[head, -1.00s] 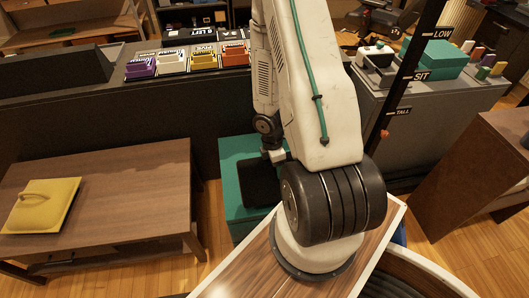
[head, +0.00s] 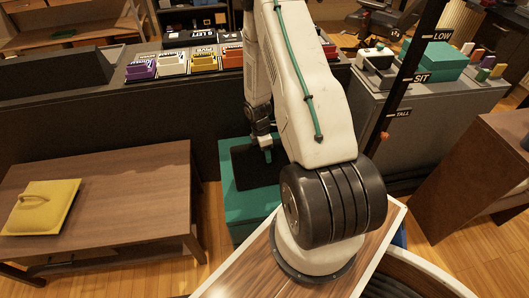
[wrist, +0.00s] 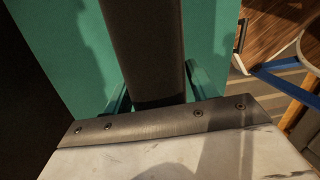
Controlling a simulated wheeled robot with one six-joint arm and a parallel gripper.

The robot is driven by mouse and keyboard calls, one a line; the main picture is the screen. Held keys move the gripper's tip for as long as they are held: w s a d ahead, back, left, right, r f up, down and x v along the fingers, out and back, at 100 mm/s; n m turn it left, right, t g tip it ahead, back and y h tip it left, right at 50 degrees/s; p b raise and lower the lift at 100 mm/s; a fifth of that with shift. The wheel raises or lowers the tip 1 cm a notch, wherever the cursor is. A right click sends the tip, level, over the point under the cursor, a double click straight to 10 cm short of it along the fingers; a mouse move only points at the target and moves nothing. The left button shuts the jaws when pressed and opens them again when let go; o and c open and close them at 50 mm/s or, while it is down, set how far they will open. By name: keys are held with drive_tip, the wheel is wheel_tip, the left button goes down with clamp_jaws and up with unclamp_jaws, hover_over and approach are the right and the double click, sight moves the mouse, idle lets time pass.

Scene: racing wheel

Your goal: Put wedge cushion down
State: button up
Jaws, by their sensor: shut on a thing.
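A dark, nearly black block (head: 246,172), which I take for the wedge cushion, is over the teal box (head: 233,215) in the head view. I cannot tell whether it touches the box. My gripper (head: 267,156) points down at it, partly hidden behind my arm. In the wrist view, the teal fingers of my gripper (wrist: 158,92) are shut on a dark grey piece (wrist: 145,45) of it, with teal surface (wrist: 75,40) on both sides. The cushion's full wedge shape does not show.
A wooden table (head: 125,165) at left holds a yellow pad with a handle (head: 42,207). Behind, a dark counter (head: 140,112) carries several coloured boxes (head: 203,60). A grey cabinet (head: 420,110) and a dark post (head: 405,85) stand at right. Wood floor shows between table and box.

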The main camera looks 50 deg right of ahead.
drive_tip(key=shift+f, duration=0.15)
drive_tip(key=o, duration=1.6)
